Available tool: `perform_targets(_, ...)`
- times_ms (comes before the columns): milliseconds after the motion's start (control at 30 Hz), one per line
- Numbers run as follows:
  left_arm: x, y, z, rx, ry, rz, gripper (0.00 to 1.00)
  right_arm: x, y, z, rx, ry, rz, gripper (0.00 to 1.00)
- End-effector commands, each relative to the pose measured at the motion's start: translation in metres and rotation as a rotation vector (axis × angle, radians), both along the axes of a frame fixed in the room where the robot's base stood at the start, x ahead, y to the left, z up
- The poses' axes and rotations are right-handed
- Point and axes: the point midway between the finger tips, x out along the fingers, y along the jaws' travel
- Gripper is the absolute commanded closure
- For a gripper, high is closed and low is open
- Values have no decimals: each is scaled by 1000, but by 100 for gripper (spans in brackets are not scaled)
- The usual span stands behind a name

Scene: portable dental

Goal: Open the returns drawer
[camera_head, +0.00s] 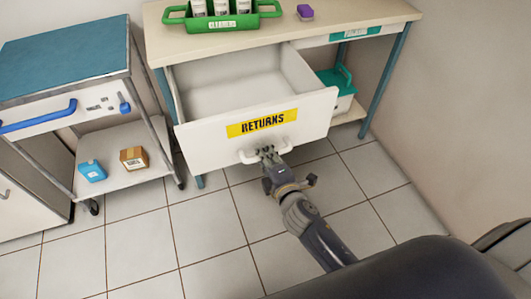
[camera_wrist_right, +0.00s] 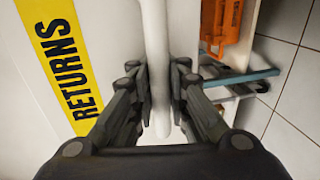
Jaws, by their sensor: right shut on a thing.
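The returns drawer (camera_head: 190,143) is a white drawer with a yellow "RETURNS" label (camera_head: 262,123) on its front. It is pulled well out from under the table, and its inside looks empty. My right gripper (camera_head: 266,152) is at the drawer's white handle (camera_head: 246,156). In the right wrist view the handle (camera_wrist_right: 157,50) runs between the two fingers of my right gripper (camera_wrist_right: 160,97), which are shut on it. The yellow label (camera_wrist_right: 62,60) lies to the left there. My left gripper is not in view.
The table (camera_head: 300,20) carries a green tray (camera_head: 222,21) with white bottles and a purple item (camera_head: 305,12). A teal-lidded box (camera_head: 338,90) stands on its lower shelf. A cart (camera_head: 65,55) with a blue handle stands left. Tiled floor in front is clear.

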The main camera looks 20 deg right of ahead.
Motion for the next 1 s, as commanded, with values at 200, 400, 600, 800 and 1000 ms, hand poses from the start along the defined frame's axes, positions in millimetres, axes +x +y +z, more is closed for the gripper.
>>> perform_targets(200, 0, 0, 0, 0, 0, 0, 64, 1, 0, 2, 0, -4, 0, 65)
perform_targets(400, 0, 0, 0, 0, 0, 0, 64, 1, 0, 1, 0, -2, 0, 65)
perform_targets(600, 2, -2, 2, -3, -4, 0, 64, -3, 0, 1, 0, -1, 0, 65)
perform_targets(800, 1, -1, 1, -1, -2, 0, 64, -27, -1, 5, 0, 1, 0, 65)
perform_targets(1000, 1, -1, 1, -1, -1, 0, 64, -63, -3, 13, 1, 1, -1, 65)
